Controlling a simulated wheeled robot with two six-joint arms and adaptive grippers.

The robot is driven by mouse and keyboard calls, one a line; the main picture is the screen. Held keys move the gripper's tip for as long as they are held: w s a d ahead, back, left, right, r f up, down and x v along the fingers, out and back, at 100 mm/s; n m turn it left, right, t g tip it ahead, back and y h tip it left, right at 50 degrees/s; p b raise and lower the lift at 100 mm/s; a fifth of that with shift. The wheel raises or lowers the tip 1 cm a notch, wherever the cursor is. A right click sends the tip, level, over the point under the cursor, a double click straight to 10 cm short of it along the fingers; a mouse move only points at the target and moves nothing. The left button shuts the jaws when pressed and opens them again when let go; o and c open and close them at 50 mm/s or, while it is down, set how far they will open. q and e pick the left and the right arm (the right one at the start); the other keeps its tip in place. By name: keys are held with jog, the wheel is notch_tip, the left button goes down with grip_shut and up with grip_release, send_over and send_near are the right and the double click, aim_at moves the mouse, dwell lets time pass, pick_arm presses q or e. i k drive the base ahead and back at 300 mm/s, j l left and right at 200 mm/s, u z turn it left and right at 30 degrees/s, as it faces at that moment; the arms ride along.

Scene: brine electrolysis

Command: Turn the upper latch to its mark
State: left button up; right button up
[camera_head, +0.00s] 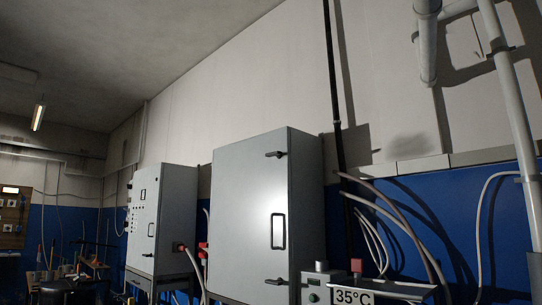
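A tall grey cabinet (240,215) stands against the wall in the middle of the head view, its door shut. The upper latch (275,154) is a small dark handle near the top right of the door, lying roughly level. A second dark latch (280,282) sits near the bottom right of the door. A dark-framed upright handle or window (278,231) lies between them. No mark beside the upper latch can be made out at this size. Neither of my grippers is in view.
A smaller grey cabinet (160,222) with red connectors stands to the left. Cables (405,225) and pipes (510,90) run along the right wall.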

aim_at(276, 154)
jog(key=i+j, duration=1.1)
jog(key=i+l+z, duration=0.05)
jog(key=i, duration=0.05)
